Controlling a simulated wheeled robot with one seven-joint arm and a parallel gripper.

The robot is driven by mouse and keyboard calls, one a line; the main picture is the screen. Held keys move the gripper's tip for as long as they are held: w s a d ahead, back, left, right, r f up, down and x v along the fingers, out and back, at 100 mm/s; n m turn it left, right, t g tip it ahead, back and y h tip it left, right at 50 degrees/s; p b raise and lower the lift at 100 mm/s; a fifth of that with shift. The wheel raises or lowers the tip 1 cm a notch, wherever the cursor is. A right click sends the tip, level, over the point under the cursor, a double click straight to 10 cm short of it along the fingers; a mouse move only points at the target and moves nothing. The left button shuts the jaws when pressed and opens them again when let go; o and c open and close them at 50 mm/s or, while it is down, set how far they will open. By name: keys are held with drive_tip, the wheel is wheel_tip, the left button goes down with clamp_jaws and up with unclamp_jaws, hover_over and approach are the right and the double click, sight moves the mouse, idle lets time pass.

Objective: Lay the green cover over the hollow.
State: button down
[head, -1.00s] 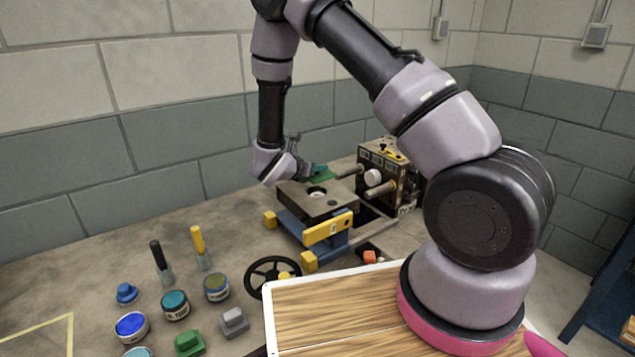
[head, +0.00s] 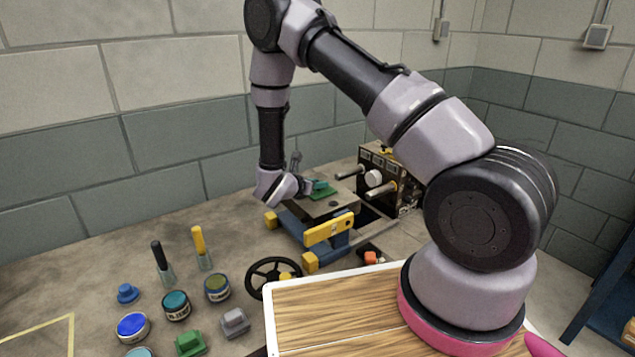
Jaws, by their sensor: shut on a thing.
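The green cover (head: 322,194) is at my gripper (head: 312,186), over the top of the mould block (head: 328,212). My gripper is shut on the cover's raised part; the fingers are small and partly hidden by the wrist. The hollow in the block's top face is hidden under the cover. I cannot tell whether the cover touches the block or hangs just above it. A small dark hole shows on the block's bare top, in front of the cover. The block sits on a blue and yellow stand (head: 328,231).
A dark machine half with rods (head: 385,180) stands right of the block. A black handwheel (head: 273,277) is in front. Several paint jars (head: 176,305), two brushes (head: 200,247), a grey block (head: 235,322) and another green piece (head: 190,343) lie front left. The back left bench is clear.

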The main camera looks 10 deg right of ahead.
drive_tip(key=c, duration=0.6)
unclamp_jaws()
